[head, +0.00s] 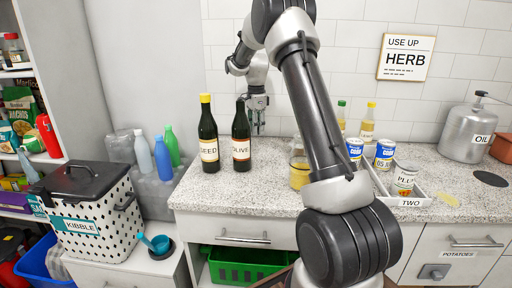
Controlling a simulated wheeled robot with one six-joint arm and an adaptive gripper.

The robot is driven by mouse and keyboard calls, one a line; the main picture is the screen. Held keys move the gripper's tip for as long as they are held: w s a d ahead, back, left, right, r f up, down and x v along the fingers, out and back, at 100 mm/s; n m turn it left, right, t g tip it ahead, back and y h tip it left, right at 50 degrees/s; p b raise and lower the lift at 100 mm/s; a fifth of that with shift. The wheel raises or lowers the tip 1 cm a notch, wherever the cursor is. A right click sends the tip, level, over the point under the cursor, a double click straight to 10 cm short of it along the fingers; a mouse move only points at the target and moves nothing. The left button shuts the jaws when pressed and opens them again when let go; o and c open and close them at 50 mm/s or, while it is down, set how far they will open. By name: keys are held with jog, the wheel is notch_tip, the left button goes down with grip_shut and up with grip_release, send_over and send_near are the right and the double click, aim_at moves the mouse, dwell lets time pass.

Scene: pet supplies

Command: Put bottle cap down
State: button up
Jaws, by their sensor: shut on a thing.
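My gripper (258,124) points down just right of the dark olive bottle (241,148), above the speckled counter. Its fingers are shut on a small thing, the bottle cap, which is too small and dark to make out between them. The olive bottle stands upright with a cream label and shows no yellow cap on its dark top. The seed bottle (208,142) stands upright to its left and wears a yellow cap (206,98).
Bare counter (262,178) lies in front of the gripper. A yellowish jar (299,173) stands to the right, partly behind my arm. A steel oil pot (467,132) stands at the far right.

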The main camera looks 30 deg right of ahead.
aim_at(256, 149)
notch_tip(256, 149, down, 7)
jog(key=shift+r, duration=0.1)
dwell(0.4)
jog(key=o, duration=0.7)
jog(key=shift+o, duration=0.2)
